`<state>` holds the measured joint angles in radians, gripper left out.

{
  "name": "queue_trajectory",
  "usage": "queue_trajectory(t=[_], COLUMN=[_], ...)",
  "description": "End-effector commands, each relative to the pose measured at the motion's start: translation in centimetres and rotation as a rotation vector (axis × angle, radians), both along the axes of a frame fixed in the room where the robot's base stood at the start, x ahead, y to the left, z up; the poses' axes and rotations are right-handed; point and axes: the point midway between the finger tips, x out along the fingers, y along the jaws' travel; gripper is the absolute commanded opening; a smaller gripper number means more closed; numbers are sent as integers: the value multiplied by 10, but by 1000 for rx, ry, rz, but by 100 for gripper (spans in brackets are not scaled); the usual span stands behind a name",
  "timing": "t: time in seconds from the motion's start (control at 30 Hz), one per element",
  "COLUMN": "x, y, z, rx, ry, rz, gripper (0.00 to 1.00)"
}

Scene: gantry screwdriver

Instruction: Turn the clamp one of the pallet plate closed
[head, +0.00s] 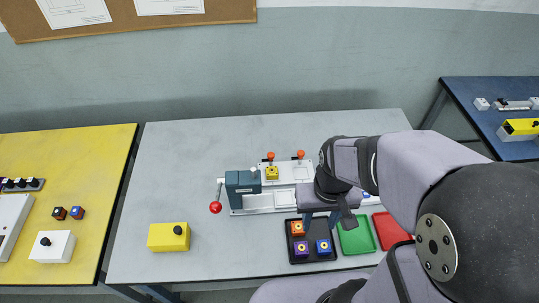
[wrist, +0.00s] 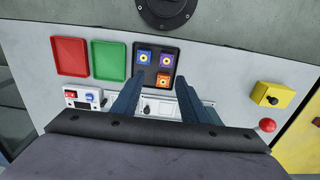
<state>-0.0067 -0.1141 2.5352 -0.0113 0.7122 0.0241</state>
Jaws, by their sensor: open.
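The white pallet plate (head: 284,180) lies on the fixture at the middle of the grey table, with a yellow block (head: 272,173) on it. Two orange-topped parts, likely its clamps, stand at its back edge, a left one (head: 270,156) and a right one (head: 300,154). I cannot tell which is clamp one or how each is turned. My gripper (head: 320,220) is open and empty, to the right and front of the plate, above the black tray's area. In the wrist view its two fingers (wrist: 161,84) are apart; a white fixture strip with a dark knob (wrist: 147,108) shows between them.
A teal housing (head: 243,183) with a red-ball lever (head: 215,207) stands at the plate's left. A black tray (head: 310,254) with coloured blocks, a green tray (head: 357,237) and a red tray (head: 390,230) lie in front. A yellow box (head: 168,237) stands front left. The table's back left is clear.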

Motion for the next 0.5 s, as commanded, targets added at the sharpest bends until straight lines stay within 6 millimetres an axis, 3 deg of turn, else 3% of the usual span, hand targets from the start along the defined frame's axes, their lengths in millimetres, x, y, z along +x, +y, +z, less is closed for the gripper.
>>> queue_trajectory(t=[0.17, 0.33, 0.5], x=[49, 128, 209], y=[2, 14, 39], z=[-4, -17, -38], rx=[-29, -61, -73], ry=[-44, -127, -227], rz=[-27, -79, -132], gripper=[40, 40, 40])
